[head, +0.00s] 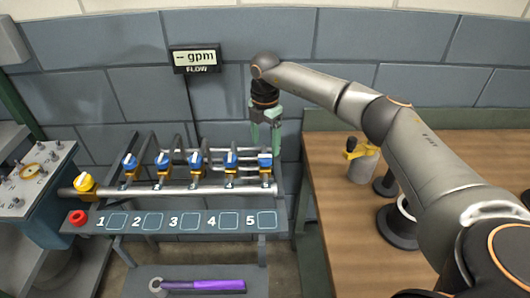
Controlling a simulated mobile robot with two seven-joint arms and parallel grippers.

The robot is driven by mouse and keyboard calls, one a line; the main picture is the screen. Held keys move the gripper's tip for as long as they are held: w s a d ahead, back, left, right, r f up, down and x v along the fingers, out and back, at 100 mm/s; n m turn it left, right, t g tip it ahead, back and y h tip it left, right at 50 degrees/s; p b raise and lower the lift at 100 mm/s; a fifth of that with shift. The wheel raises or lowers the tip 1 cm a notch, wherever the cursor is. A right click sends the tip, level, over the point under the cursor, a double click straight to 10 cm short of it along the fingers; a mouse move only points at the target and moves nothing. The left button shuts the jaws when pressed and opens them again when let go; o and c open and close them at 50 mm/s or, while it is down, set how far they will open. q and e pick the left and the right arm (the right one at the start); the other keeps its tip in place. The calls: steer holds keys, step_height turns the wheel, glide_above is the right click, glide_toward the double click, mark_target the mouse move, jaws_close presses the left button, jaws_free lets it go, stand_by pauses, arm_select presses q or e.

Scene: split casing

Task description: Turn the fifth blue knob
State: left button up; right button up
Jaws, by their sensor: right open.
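Several blue knobs sit in a row along a silver pipe on a grey rack with labels 1 to 5. The fifth blue knob (265,156) is at the right end, above label 5. It looks turned differently from the fourth blue knob (231,158). My right gripper (265,143) points down just above and behind the fifth knob, with its green fingers apart. I cannot tell whether a finger touches the knob. My left gripper is not in view.
A yellow knob (84,182) and a red button (78,217) are at the rack's left end. A flow display (195,58) reads "- gpm". A purple-handled wrench (205,285) lies on the lower shelf. A wooden table (340,230) with a canister (362,163) is at right.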

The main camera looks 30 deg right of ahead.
mark_target(265, 155)
step_height(265, 155, up, 8)
steer(key=shift+f+b, duration=0.15)
steer(key=shift+b, duration=0.25)
stand_by(0.3)
